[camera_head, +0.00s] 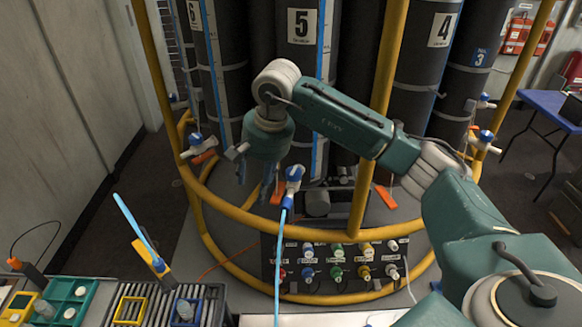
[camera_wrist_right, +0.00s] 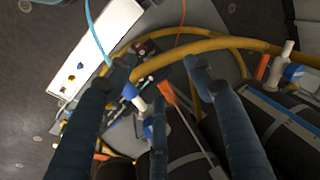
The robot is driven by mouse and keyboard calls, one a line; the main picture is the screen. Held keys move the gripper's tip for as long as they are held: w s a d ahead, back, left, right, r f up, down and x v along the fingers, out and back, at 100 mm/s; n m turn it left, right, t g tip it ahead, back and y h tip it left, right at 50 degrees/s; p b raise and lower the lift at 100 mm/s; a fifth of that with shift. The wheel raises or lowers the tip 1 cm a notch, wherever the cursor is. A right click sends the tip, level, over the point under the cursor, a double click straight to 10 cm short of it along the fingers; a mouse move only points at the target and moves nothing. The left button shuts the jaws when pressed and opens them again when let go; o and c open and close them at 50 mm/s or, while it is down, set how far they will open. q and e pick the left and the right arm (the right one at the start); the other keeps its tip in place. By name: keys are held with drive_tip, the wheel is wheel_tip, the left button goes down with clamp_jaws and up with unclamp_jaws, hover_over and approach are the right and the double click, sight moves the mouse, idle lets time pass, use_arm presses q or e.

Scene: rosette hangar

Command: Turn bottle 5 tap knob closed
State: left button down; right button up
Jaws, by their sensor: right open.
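Bottle 5 (camera_head: 301,62) is a tall black cylinder with a white "5" label, standing inside the yellow frame. A blue and white tap (camera_head: 293,173) with a light blue hose hangs in front of its lower part. My right gripper (camera_head: 262,192) is just left of this tap, fingers pointing down, apart from it as far as I can tell. In the right wrist view my gripper (camera_wrist_right: 160,76) is open and empty, and a blue-knobbed tap (camera_wrist_right: 131,92) shows close to its left finger. The tap knob's exact angle is hard to tell. My left gripper is out of view.
The yellow tube frame (camera_head: 385,70) rings the bottles, with an upright right of the tap. A connector panel (camera_head: 340,270) sits below. Another blue tap (camera_head: 197,140) is at left. Trays and a roller rack (camera_head: 145,305) stand at lower left.

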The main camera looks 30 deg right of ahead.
sight(293, 172)
drive_tip(key=d+r+n+h, duration=0.1)
drive_tip(key=d+r+h, duration=0.3)
drive_tip(key=d+r, duration=0.4)
drive_tip(key=shift+t, duration=0.3)
drive_tip(key=p+x, duration=0.1)
drive_tip(key=x, duration=0.2)
drive_tip(key=p+x, duration=0.1)
drive_tip(key=x, duration=0.3)
drive_tip(key=p+x, duration=0.1)
drive_tip(key=x, duration=0.3)
drive_tip(key=shift+s+d+f+p, duration=0.1)
drive_tip(key=shift+s+d+p, duration=0.2)
drive_tip(key=shift+s, duration=0.05)
drive_tip(key=shift+w+d+f, duration=0.15)
drive_tip(key=shift+f, duration=0.35)
drive_tip(key=shift+c, duration=0.3)
drive_tip(key=c, duration=1)
